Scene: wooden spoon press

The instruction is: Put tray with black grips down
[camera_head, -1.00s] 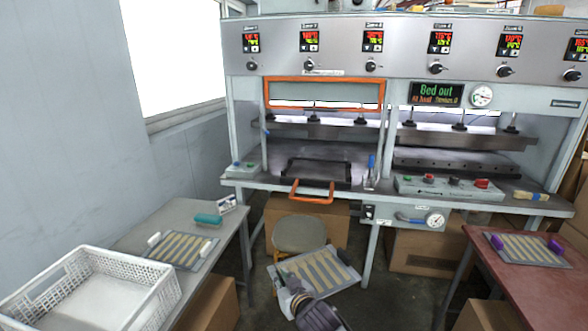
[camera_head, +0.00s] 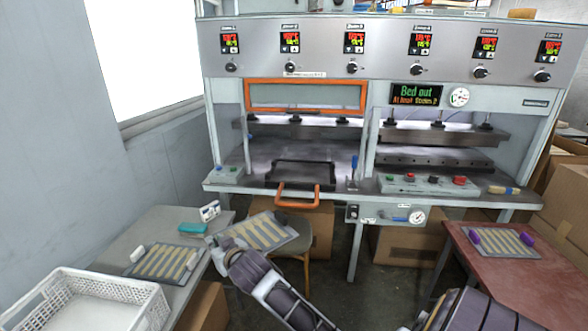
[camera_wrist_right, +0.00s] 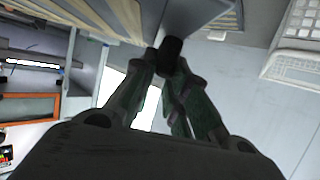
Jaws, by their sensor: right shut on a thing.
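The tray with black grips (camera_head: 266,231) carries several wooden spoon blanks and is held tilted in the air, in front of the press and right of the grey side table. My right gripper (camera_head: 220,246) is shut on its near left end. In the right wrist view the fingers (camera_wrist_right: 172,72) close around a black grip (camera_wrist_right: 172,48), and part of the tray (camera_wrist_right: 198,18) shows above it. The far grip is not clear in the head view. My left gripper is not in view.
The grey side table (camera_head: 130,235) at left bears a tray with white grips (camera_head: 165,262), a teal item (camera_head: 192,228) and a white crate (camera_head: 152,300). A red table (camera_head: 500,275) at right bears a tray with purple grips (camera_head: 502,242). The press (camera_head: 300,194) stands behind.

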